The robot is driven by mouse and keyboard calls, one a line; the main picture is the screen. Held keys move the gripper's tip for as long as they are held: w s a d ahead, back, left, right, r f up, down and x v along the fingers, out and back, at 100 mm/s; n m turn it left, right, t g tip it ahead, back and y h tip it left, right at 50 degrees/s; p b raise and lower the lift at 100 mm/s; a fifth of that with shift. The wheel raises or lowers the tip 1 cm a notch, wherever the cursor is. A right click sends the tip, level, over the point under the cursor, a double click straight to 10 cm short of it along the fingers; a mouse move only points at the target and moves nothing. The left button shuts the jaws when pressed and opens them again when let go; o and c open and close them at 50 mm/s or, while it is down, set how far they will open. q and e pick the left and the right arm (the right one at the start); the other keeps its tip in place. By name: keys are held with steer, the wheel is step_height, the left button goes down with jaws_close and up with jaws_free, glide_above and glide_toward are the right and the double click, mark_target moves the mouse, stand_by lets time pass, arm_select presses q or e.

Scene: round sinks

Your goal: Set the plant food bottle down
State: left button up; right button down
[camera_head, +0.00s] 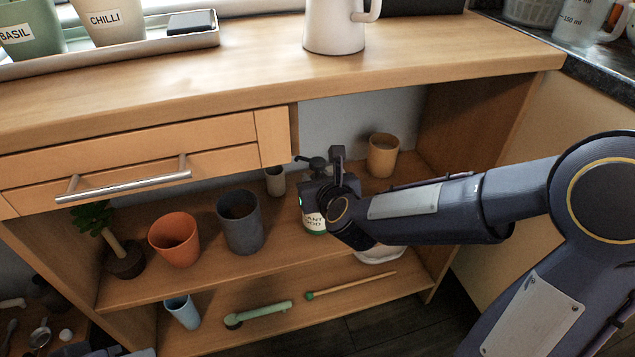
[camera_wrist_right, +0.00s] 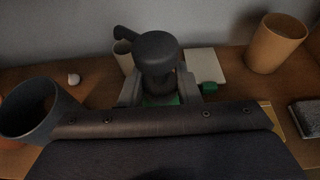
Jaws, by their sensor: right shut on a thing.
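The plant food bottle (camera_head: 314,222) has a white label, green at its base, and a dark pump top. My right gripper (camera_head: 325,197) is shut on it at the upper shelf, in the right part of the open cabinet. The bottle looks upright; its base is close to the shelf board (camera_head: 285,250), but I cannot tell if it touches. In the right wrist view the dark pump top (camera_wrist_right: 157,52) rises between the fingers (camera_wrist_right: 160,95), and most of the body is hidden.
On the shelf stand a grey pot (camera_head: 240,222), an orange pot (camera_head: 175,240), a yellow pot (camera_head: 382,155), a small cup (camera_head: 275,182) and a potted plant (camera_head: 124,258). A white tray (camera_head: 380,254) lies right of the bottle. The drawer (camera_head: 140,170) and countertop (camera_head: 250,65) overhang the shelf.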

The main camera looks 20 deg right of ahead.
steer(key=shift+r, duration=0.15)
steer(key=c, duration=1.5)
jaws_free()
steer(key=shift+f, duration=0.25)
steer(key=o, duration=0.4)
steer(key=shift+r, duration=0.1)
